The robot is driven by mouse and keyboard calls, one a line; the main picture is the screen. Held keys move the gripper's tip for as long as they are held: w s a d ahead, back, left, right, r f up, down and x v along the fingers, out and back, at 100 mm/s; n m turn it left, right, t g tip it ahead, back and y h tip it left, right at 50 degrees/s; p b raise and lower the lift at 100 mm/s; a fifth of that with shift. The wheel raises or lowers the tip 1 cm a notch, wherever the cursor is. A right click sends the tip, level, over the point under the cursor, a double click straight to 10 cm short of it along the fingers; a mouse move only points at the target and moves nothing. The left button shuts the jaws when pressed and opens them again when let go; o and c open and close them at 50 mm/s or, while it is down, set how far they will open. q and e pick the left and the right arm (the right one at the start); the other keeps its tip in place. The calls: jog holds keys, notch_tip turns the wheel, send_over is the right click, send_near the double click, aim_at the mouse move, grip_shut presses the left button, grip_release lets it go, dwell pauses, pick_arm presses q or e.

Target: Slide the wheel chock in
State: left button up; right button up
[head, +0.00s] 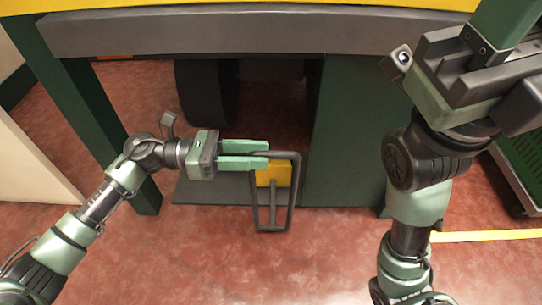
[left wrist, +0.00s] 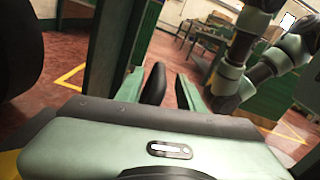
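The wheel chock (head: 272,177) is yellow with a dark grey loop handle (head: 293,200). It sits on the floor in front of the gap under the vehicle, near a black wheel (head: 203,95). My left gripper (head: 268,153) reaches in from the left, its two green fingers apart at the handle's upper left corner. The handle's top bar appears to lie between them. In the left wrist view the fingertips (left wrist: 165,82) show a gap, with a dark bar-like shape beside the left finger. My right gripper (head: 498,25) is raised at the upper right, its fingertips cut off by the frame.
A flat dark plate (head: 215,190) lies on the red floor left of the chock. A green post (head: 80,105) stands left, a green panel (head: 350,135) right of the chock. A grey beam (head: 250,32) crosses above. The front floor is clear.

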aim_at(272, 157)
pick_arm(q)
jog(key=shift+d+b, duration=0.35)
jog(key=shift+d, duration=1.4)
jog(key=shift+c, duration=0.4)
grip_shut()
jog(key=shift+s+f, duration=0.15)
